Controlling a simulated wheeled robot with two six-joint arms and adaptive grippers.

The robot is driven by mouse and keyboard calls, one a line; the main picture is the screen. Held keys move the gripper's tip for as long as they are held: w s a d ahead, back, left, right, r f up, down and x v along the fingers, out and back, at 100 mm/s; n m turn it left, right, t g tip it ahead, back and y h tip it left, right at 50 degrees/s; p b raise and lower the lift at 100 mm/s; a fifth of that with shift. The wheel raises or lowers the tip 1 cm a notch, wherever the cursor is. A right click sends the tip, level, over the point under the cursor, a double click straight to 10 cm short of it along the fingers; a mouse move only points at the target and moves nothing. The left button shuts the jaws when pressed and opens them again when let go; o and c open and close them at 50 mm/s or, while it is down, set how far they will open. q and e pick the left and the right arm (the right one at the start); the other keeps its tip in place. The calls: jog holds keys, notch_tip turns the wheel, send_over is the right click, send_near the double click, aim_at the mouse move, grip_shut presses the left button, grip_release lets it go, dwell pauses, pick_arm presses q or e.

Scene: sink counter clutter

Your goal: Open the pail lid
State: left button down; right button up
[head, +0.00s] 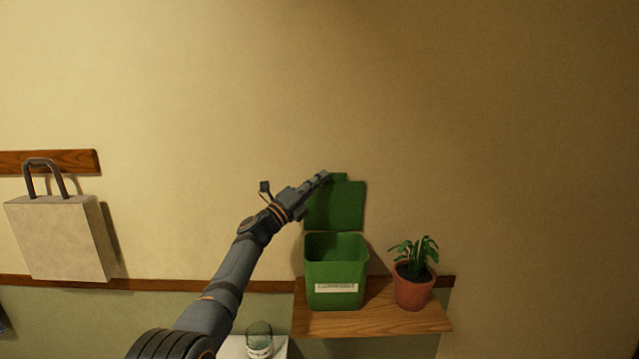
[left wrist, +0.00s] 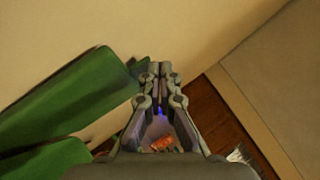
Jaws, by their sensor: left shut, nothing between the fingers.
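A green pail (head: 337,277) with a white label stands on a wooden shelf. Its green lid (head: 339,206) stands upright behind the opening, near the wall, so the pail's mouth shows open. My left gripper (head: 325,175) is at the lid's upper left edge, shut with nothing between its fingers. In the left wrist view the shut fingers (left wrist: 160,70) are beside a green panel (left wrist: 75,100), which looks like the lid. Whether they touch it I cannot tell. My right gripper is in neither view.
A potted plant (head: 414,280) in a terracotta pot stands right of the pail on the wooden shelf (head: 375,322). A pale bag (head: 60,238) hangs at the left. A glass jar (head: 259,339) stands on a white surface below my left arm. The wall above is bare.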

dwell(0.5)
pick_arm(q)
jog(key=v, duration=1.2)
